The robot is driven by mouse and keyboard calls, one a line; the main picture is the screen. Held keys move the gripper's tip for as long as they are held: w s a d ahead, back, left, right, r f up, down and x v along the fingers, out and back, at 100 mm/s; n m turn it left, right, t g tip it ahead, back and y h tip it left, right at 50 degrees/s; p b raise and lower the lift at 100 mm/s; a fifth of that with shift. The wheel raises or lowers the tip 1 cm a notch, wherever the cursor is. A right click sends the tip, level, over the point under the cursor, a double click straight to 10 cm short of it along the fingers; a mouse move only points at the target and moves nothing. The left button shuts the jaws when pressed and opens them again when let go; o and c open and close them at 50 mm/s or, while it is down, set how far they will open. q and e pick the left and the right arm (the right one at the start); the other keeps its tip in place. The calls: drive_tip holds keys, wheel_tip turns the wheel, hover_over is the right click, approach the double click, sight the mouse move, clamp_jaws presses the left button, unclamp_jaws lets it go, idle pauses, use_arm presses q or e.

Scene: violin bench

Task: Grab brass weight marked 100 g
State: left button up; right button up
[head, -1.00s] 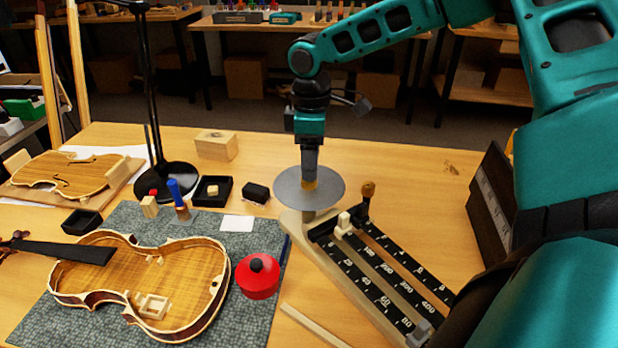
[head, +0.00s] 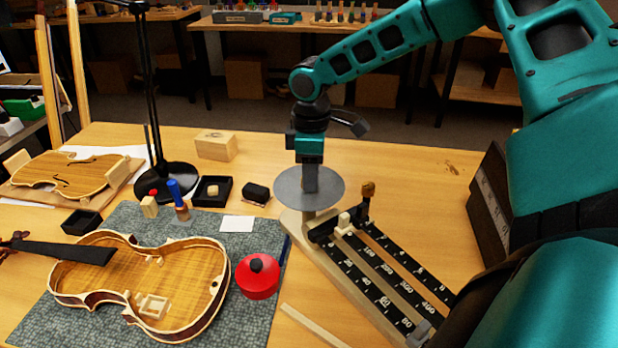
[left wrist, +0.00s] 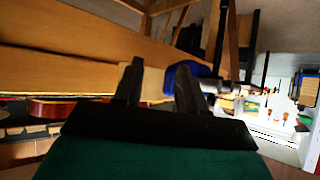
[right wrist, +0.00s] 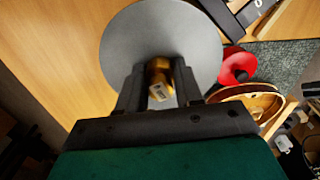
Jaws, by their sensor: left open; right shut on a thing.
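The brass weight (right wrist: 159,82) shows in the right wrist view between the fingers of my right gripper (right wrist: 157,88), with a small pale label on its side. My right gripper is shut on it, over the round grey pan (right wrist: 120,45) of the balance. In the head view, my right gripper (head: 310,188) points straight down at the pan (head: 290,189), and its fingers hide the weight. I cannot tell whether the weight touches the pan. My left gripper (left wrist: 160,88) is open and empty in the left wrist view. It is outside the head view.
The scale's black numbered beams (head: 385,270) run to the lower right of the pan. A red round pot (head: 257,278) and an open violin body (head: 140,283) lie on the left mat. A black lamp stand (head: 165,183) rises behind. Bare table lies right of the pan.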

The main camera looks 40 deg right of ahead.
clamp_jaws()
